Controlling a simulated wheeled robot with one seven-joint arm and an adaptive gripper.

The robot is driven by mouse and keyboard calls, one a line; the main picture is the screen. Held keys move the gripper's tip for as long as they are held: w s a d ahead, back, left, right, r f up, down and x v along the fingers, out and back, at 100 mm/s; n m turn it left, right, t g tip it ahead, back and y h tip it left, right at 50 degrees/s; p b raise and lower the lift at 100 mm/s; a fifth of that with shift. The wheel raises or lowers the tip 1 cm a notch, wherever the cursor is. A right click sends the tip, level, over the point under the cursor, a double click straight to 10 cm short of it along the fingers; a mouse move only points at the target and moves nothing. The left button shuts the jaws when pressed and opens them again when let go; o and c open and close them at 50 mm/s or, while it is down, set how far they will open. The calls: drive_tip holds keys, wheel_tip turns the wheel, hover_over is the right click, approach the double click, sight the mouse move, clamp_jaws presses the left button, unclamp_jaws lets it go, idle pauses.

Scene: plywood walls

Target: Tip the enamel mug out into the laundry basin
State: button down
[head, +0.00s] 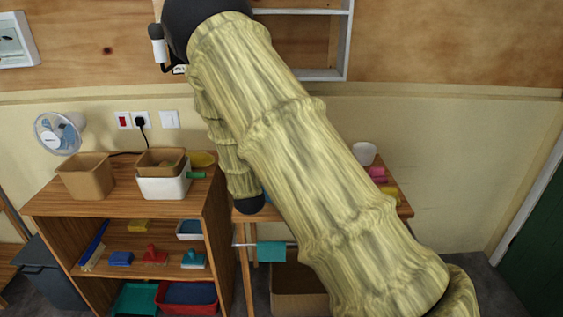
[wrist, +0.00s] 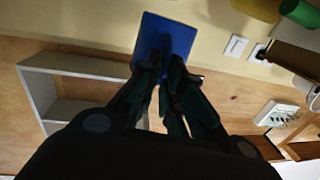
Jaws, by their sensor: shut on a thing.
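In the wrist view my gripper (wrist: 168,75) is shut on a dark blue thing (wrist: 163,34). It shows as a plain squarish face beyond the fingertips, and I cannot tell from it whether this is the enamel mug. In the head view my arm hides the gripper and what it holds. A white cup-like vessel (head: 364,153) stands on the table at the right, partly behind my arm. No vessel is clearly the laundry basin. A white box (head: 164,188) with a brown box (head: 161,159) in its top stands on the wooden shelf unit.
Lower down are a teal tray (head: 134,300) and a red tray (head: 187,298). A grey wall shelf (head: 345,45) hangs above.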

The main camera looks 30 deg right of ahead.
drive_tip(key=shift+s+d+f+m+b, duration=0.1)
drive_tip(key=shift+s+d+f+m, duration=0.15)
drive_tip(key=shift+d+m, duration=0.3)
drive_tip(key=shift+s+d+f+m+b, duration=0.1)
drive_tip(key=shift+d+f+m+b, duration=0.2)
drive_tip(key=shift+m, duration=0.4)
drive_tip(key=shift+s+d+f+m+p, duration=0.1)
drive_tip(key=shift+s+d+f+m, duration=0.1)
drive_tip(key=shift+d+m, duration=0.4)
drive_tip(key=shift+s+d+f+m, duration=0.2)
drive_tip(key=shift+d+m, duration=0.15)
drive_tip(key=shift+m, duration=0.15)
drive_tip(key=shift+s+d+f+m, duration=0.15)
drive_tip(key=shift+d+m, duration=0.15)
drive_tip(key=shift+m, duration=0.15)
drive_tip(key=shift+s+d+f+m+b, duration=0.2)
drive_tip(key=shift+d+f+m+b, duration=0.1)
drive_tip(key=shift+d+m, duration=0.25)
drive_tip(key=shift+s+d+r+m, duration=0.1)
drive_tip(key=shift+d+r+m, duration=0.2)
drive_tip(key=shift+m, duration=0.55)
drive_tip(key=shift+f+m, duration=0.35)
drive_tip(key=shift+m, duration=0.55)
drive_tip(key=shift+s+d+r+m+p, duration=0.1)
drive_tip(key=shift+d+r+m+p, duration=0.15)
drive_tip(key=shift+m, duration=0.6)
drive_tip(key=shift+s+d+r+m+p, duration=0.1)
drive_tip(key=shift+r+m+p, duration=0.25)
drive_tip(key=shift+m, duration=0.5)
